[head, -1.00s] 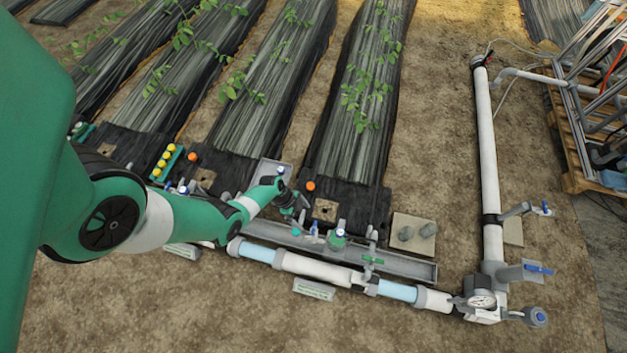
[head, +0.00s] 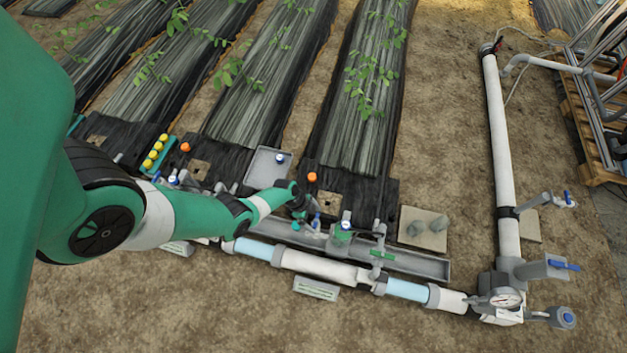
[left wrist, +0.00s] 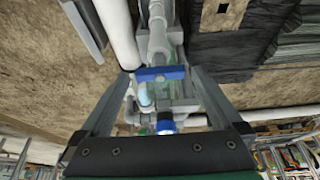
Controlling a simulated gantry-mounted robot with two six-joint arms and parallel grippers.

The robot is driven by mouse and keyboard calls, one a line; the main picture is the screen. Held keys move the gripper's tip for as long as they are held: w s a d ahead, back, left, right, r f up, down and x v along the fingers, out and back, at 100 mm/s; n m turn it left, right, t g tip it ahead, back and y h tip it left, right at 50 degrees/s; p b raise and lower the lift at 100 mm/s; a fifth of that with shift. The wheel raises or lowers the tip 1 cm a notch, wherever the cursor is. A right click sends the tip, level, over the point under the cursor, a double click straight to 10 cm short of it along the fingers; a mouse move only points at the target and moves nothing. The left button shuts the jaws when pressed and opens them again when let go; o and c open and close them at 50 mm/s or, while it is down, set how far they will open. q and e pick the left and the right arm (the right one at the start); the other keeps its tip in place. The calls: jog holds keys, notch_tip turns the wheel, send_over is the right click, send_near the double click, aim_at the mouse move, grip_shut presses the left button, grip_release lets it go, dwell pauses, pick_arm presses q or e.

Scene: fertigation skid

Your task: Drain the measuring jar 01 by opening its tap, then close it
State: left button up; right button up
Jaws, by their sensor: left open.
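My left gripper (head: 304,214) is low over the grey trough, close to a small blue tap handle (head: 317,221). In the left wrist view, the left gripper (left wrist: 159,72) is open, and a blue bar-shaped handle (left wrist: 168,73) lies crosswise between its fingertips. I cannot tell whether the fingers touch it. A grey fitting shows behind this handle. I cannot make out the number 01 or clearly see the measuring jar; my gripper hides part of that area. My right gripper is not in view.
A green fitting with a blue-and-white top (head: 343,231) stands just right of the gripper. A green-handled valve (head: 382,254) is farther right. The white pipe (head: 318,266) runs along the front of the trough (head: 425,266). A pressure gauge (head: 505,298) sits at right.

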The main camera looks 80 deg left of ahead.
pick_arm(q)
jog(key=shift+c, duration=0.2)
jog(key=c, duration=1.2)
